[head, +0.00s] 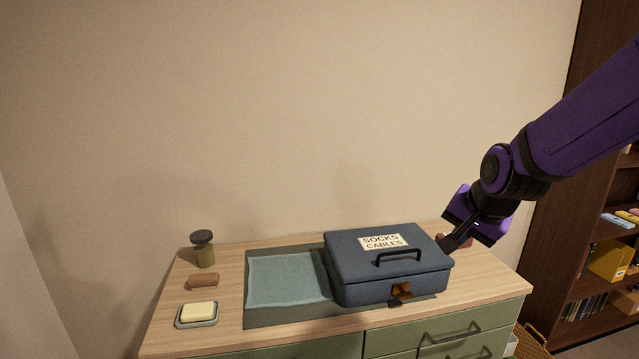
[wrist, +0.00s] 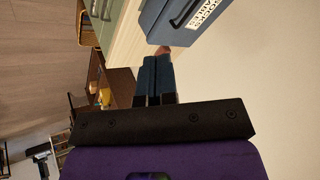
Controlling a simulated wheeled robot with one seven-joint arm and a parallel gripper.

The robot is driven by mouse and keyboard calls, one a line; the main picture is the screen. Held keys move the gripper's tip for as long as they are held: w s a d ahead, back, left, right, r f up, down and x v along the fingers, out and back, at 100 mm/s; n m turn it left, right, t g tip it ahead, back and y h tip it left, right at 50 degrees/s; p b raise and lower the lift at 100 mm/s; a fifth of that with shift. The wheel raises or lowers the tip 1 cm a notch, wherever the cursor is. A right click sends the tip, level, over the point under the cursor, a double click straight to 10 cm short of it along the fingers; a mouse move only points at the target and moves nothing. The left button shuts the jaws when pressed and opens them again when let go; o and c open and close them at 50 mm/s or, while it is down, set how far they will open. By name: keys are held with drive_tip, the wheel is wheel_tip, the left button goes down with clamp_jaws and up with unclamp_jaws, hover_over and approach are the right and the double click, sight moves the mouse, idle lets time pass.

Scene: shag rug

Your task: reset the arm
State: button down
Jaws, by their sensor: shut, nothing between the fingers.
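My arm is purple and black and reaches in from the right in the head view. My gripper (head: 447,243) is shut and empty, its fingers pointing down and left beside the right end of a dark blue lidded box (head: 350,270). I cannot tell whether the fingertips touch the box. In the wrist view the shut fingers (wrist: 156,68) are in the middle, with a corner of the box (wrist: 160,22) beyond them. The box is closed, with a black handle, a brass latch and a label reading "SOCKS CABLES".
The box stands on a grey mat (head: 262,316) beside a blue-green cloth (head: 285,278). At the left are a soap dish (head: 183,323) with soap, a brown block (head: 203,281) and a dark-topped jar (head: 204,256). A bookcase (head: 556,230) stands at the right.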

drive_tip(key=s+d+r+n, duration=0.1)
drive_tip(key=s+r+n, duration=0.1)
drive_tip(key=s, duration=0.5)
drive_tip(key=s+d+r+n, duration=0.2)
drive_tip(key=s+r+n, duration=0.1)
drive_tip(key=s, duration=0.5)
drive_tip(key=s+d+r+n+g, duration=0.1)
drive_tip(key=s+r+n, duration=0.1)
drive_tip(key=s+r, duration=0.3)
drive_tip(key=s, duration=0.2)
drive_tip(key=shift+s+d+n+h, duration=0.15)
drive_tip(key=shift+s+n+h, duration=0.15)
drive_tip(key=shift+s+h, duration=0.1)
drive_tip(key=shift+w, duration=0.1)
